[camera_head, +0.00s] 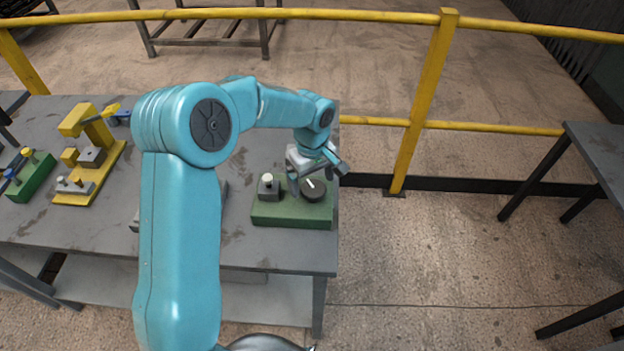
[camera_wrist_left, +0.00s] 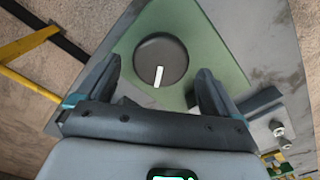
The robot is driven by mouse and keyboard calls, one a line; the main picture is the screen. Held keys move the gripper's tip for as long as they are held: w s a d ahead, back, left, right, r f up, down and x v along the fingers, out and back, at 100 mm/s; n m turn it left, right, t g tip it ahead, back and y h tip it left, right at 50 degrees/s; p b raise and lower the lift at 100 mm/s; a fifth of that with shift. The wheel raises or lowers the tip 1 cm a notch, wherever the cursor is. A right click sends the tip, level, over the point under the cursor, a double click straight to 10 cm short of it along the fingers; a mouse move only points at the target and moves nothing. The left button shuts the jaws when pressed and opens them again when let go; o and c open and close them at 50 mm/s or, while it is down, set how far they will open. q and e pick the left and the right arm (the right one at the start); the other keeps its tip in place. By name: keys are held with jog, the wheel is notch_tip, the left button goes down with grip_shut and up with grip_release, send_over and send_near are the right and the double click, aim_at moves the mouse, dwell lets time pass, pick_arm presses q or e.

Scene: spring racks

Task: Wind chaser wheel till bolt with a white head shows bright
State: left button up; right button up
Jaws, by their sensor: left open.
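The chaser wheel (camera_head: 314,190) is a dark round knob with a white line, on the right part of a green base (camera_head: 290,222) near the table's right edge. A small grey block (camera_head: 268,191) stands on the left part, with a white-headed bolt (camera_head: 268,178) on top. My left gripper (camera_head: 316,176) is above the wheel, open and empty. In the left wrist view the wheel (camera_wrist_left: 160,52) lies ahead between the spread fingers (camera_wrist_left: 158,72), apart from both, its white line toward me. My right gripper is out of view.
A yellow fixture (camera_head: 98,150) and a smaller green one (camera_head: 32,178) stand on the grey table (camera_head: 270,255) at the left. A yellow railing (camera_head: 425,100) runs behind. Another table (camera_head: 600,150) stands at the right, with open floor between. My left arm hides the table's middle.

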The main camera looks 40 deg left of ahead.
pick_arm(q)
jog(key=shift+f, duration=0.55)
jog(key=shift+s, duration=0.15)
jog(key=shift+w, duration=0.2)
jog(key=c, duration=1)
jog(key=shift+c, duration=0.2)
jog(key=shift+m, duration=0.3)
